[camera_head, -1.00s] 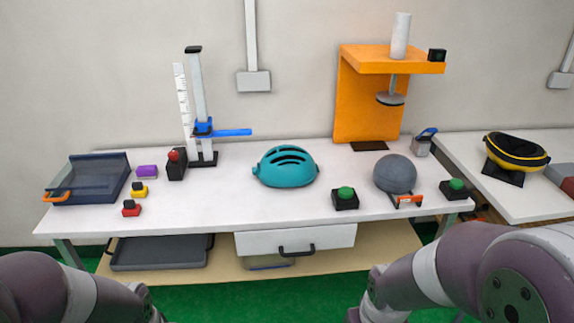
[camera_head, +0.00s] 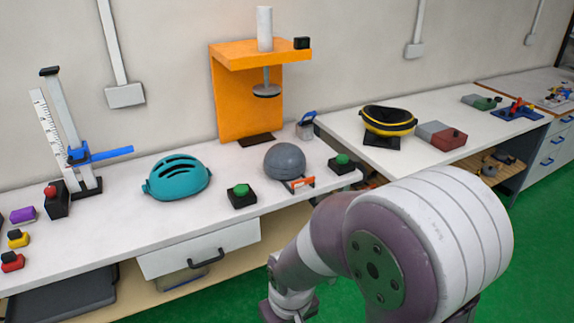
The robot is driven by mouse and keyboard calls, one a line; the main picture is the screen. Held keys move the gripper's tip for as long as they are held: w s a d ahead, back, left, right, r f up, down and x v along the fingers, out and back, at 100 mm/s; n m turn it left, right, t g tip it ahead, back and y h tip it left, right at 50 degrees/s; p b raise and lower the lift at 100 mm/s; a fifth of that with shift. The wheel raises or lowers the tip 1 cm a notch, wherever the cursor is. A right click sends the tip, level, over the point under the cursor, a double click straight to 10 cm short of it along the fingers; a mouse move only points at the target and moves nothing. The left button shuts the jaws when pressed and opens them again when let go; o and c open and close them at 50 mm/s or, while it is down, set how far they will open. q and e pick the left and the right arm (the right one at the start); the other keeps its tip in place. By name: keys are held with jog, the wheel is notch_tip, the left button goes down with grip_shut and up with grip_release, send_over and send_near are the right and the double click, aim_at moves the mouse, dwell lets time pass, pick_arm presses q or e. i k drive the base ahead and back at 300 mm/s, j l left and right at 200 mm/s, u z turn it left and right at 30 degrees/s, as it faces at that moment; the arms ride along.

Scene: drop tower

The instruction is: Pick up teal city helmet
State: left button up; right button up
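The teal helmet (camera_head: 178,177) sits on the white bench, left of centre, with dark vent slots on its top. Nothing is touching it. My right arm comes in at the lower right, in front of the bench and well to the right of the helmet. Its gripper is not visible. My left arm and gripper are out of the picture.
A green button box (camera_head: 242,196) and a grey dome (camera_head: 285,161) stand right of the helmet. The blue-clamped height gauge (camera_head: 80,155) stands to its left. The orange drop tower (camera_head: 247,98) stands behind. A yellow-black helmet (camera_head: 389,121) sits on the right bench.

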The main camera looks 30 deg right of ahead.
aim_at(175, 177)
jog(key=i+l+u, duration=0.1)
jog(key=i+u, duration=0.15)
jog(key=i, duration=0.3)
jog(key=i+l+u, duration=0.25)
jog(key=i, duration=0.25)
jog(key=i+l+u, duration=0.2)
jog(key=i, duration=0.3)
jog(key=i+l+u, duration=0.25)
jog(key=i+l, duration=0.15)
jog(key=i, duration=0.1)
